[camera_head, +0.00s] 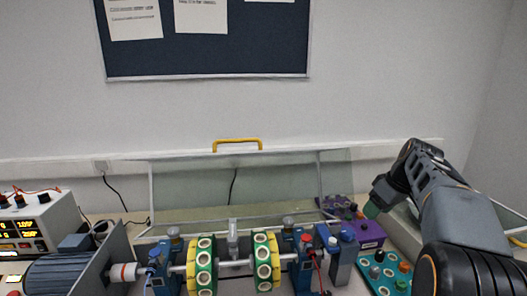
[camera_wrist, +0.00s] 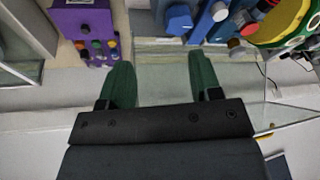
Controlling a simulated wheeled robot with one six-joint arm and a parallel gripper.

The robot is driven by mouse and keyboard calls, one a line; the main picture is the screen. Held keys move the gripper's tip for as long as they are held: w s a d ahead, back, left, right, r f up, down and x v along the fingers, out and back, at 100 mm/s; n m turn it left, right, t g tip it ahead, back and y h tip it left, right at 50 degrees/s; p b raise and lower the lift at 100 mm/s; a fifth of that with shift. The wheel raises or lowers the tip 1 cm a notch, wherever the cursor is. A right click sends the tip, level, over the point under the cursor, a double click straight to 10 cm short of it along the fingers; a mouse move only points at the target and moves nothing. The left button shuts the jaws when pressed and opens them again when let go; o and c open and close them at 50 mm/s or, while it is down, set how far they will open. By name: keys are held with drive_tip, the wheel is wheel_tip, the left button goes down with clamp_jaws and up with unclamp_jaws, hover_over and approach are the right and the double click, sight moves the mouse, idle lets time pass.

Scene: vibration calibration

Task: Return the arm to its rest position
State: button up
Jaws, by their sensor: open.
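My arm reaches in from the right in the head view. My gripper (camera_head: 372,209) is at the right, above and beside the purple box (camera_head: 369,236). In the wrist view my gripper (camera_wrist: 160,82) shows two green fingers spread well apart with nothing between them. The purple box (camera_wrist: 83,20) with coloured knobs is at the upper left there, apart from the fingers.
A rotor rig with green-and-yellow discs (camera_head: 266,262) and a motor (camera_head: 68,271) stands in front, with a clear hinged cover (camera_head: 190,190) raised behind it. A green knob panel (camera_head: 384,274) lies near my arm. A power supply (camera_head: 32,226) is at the left.

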drive_tip(key=s+a+f+m+h, duration=0.1)
drive_tip(key=s+a+f+m, duration=0.1)
drive_tip(key=s+a+f, duration=0.4)
drive_tip(key=s+a+f+m+h, duration=0.1)
drive_tip(key=s+a+f+m, duration=0.2)
drive_tip(key=s+a+f, duration=0.3)
drive_tip(key=shift+s+a+t+h+p, duration=0.35)
drive_tip(key=shift+s+a, duration=1.75)
drive_tip(key=shift+s, duration=1.5)
